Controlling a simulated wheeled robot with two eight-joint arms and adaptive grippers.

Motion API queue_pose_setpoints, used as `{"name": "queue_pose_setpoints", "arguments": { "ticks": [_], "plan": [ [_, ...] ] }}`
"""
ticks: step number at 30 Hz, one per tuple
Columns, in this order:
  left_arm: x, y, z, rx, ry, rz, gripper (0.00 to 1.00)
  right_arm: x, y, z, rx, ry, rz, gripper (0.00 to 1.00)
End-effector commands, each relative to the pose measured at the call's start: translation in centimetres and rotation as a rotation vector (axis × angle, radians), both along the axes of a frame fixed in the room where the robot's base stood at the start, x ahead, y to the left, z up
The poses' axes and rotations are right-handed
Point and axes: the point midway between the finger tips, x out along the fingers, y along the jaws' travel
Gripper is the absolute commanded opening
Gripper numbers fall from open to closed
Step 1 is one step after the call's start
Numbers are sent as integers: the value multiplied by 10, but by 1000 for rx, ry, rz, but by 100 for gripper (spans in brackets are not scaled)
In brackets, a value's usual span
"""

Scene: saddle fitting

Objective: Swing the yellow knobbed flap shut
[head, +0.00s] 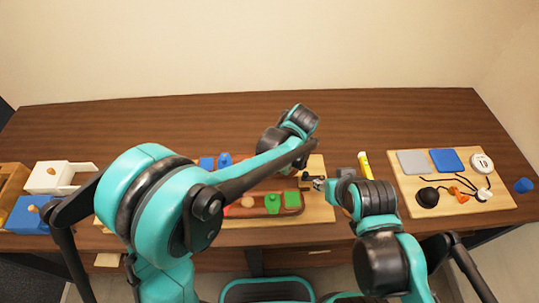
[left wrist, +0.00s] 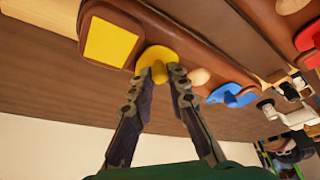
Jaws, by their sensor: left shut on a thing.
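In the left wrist view, a yellow round-edged flap (left wrist: 160,55) with a knob sits at the edge of a brown board (left wrist: 190,32). Beside it is a yellow square panel (left wrist: 110,41). My left gripper (left wrist: 159,74) is shut on the yellow knob, one fingertip on each side. In the head view my left arm hides the flap and the left fingertips. My right gripper (head: 314,182) is over the right part of the light wooden board (head: 318,208), pointing left; its jaws are too small to read.
The brown board bears green pieces (head: 291,199) and a round wooden knob (head: 247,202). Blue pieces (head: 224,160) are behind it. Another board (head: 485,207) at right holds pads, a dial and a black cord. A yellow tube (head: 364,164) is between. The table's back is clear.

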Motion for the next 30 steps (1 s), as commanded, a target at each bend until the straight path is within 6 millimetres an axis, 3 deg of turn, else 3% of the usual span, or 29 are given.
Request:
{"name": "queue_pose_setpoints", "arguments": {
  "ticks": [17, 18, 20, 30],
  "plan": [
    [0, -2, -1, -1, 1, 31, 0, 0, 0, 0, 0, 0, 0, 43],
    [0, -2, -1, -1, 1, 31, 24, 0, 0, 0, 0, 0, 0, 43],
    [0, -2, -1, -1, 1, 31, 36, 0, 0, 0, 0, 0, 0, 43],
    [-1, -2, 3, -1, 0, 30, 36, 0, 0, 0, 0, 0, 0, 43]
  ]
}}
